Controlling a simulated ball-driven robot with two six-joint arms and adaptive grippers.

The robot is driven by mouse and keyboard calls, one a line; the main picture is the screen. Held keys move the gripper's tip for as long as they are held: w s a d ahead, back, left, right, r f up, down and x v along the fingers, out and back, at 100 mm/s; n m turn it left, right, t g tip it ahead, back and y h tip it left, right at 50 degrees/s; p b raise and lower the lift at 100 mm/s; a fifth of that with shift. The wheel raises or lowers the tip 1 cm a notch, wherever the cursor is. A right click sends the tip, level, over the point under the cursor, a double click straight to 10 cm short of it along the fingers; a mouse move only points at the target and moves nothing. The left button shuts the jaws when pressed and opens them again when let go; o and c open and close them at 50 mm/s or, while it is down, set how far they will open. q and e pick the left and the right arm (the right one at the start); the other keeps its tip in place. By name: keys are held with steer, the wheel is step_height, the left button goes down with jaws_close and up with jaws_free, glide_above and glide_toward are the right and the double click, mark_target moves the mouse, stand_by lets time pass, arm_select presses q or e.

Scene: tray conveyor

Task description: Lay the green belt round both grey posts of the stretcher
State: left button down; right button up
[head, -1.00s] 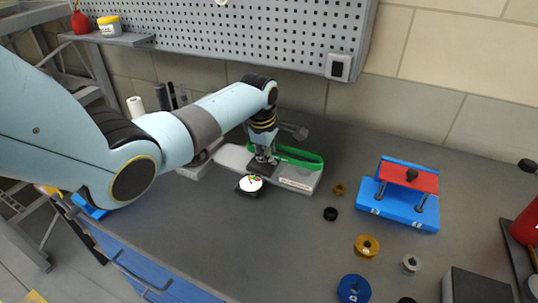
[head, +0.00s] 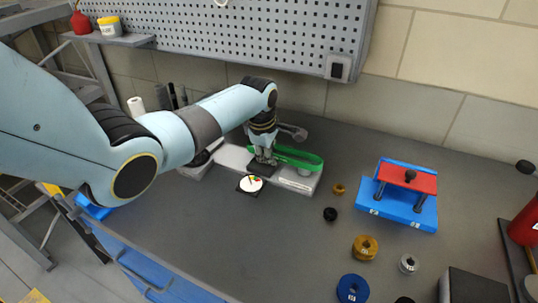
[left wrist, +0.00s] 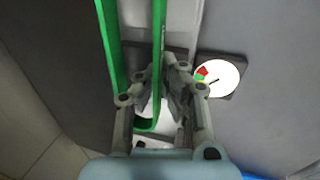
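The green belt (head: 300,154) is a long loop over the right part of the pale grey stretcher (head: 234,157). My left gripper (head: 264,162) is shut on one strand of it near the loop's near end. The left wrist view shows that strand between the fingers (left wrist: 172,88) and the other belt strand (left wrist: 112,45) free beside them. A short grey post (head: 304,172) shows under the belt's right end; I cannot tell whether the loop is round it. The other post is not clearly visible around the gripper. My right gripper is not in view.
A dial gauge (head: 250,184) lies at the stretcher's front edge. A blue fixture with a red top plate (head: 411,178) stands to the right. Several round parts, including a gold one (head: 365,247), lie on the bench front right. The bench's middle front is clear.

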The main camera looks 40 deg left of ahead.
arm_select(q)
steer(key=shift+p, duration=0.35)
stand_by(0.3)
steer(key=shift+f+b, duration=0.65)
steer(key=shift+f, duration=0.15)
steer(key=shift+f, duration=0.15)
steer(key=shift+r+p, duration=0.7)
steer(key=shift+p, duration=0.05)
steer(key=shift+p, duration=0.3)
stand_by(0.6)
steer(key=shift+p, duration=0.4)
stand_by(0.5)
steer(key=shift+f, duration=0.2)
stand_by(0.3)
